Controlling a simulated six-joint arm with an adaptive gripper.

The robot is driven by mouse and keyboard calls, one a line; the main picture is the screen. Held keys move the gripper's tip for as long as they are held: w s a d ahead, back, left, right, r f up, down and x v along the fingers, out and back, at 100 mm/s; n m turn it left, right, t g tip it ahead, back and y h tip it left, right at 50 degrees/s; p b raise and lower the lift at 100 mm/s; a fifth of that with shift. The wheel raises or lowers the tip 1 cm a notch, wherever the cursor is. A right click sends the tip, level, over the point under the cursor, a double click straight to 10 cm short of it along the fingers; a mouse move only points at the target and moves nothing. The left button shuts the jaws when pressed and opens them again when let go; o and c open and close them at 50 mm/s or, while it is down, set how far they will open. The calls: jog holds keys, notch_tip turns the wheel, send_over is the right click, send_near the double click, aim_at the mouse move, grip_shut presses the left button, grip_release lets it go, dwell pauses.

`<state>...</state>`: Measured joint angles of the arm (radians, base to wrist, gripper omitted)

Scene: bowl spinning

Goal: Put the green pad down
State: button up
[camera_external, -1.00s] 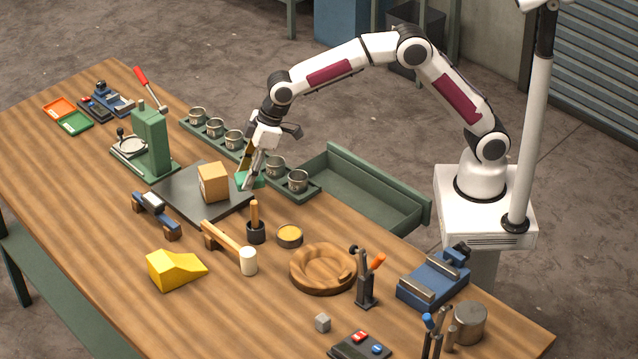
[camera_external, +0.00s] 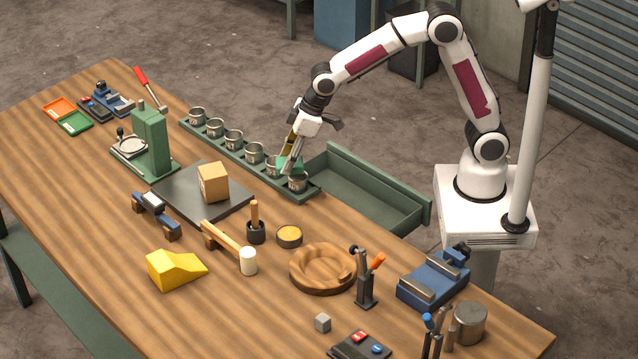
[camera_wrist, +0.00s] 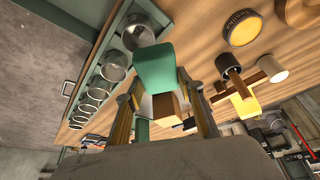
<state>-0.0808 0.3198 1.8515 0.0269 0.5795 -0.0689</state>
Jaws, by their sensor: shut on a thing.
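The green pad (camera_wrist: 155,68) is held between the fingers of my gripper (camera_wrist: 163,110) in the wrist view. In the external view the green pad (camera_external: 289,164) shows at the fingertips of my gripper (camera_external: 288,163), over the near-right end of the row of metal cups. My gripper is shut on the pad. The fingers partly hide the pad and the cups behind it in the external view. I cannot tell the exact height of the pad above the cups.
Several metal cups (camera_external: 233,138) stand in a long green rack (camera_external: 222,148). An empty green tray (camera_external: 370,190) lies to the right. A wooden block (camera_external: 213,182) sits on a dark plate (camera_external: 178,199). A carved wooden bowl (camera_external: 322,278) and a yellow tin (camera_external: 289,235) are nearer.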

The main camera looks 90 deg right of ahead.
aim_at(302, 165)
jog(key=s+d+f+m, duration=0.1)
jog(key=s+d, duration=0.4)
jog(key=s, duration=0.6)
jog(key=shift+s+f+m+h, duration=0.15)
jog(key=shift+f+m+h, duration=0.15)
jog(key=shift+f, duration=0.35)
jog(key=shift+w+a+r, duration=0.1)
jog(key=shift+w+r, duration=0.05)
jog(key=shift+w, duration=0.05)
dwell(0.5)
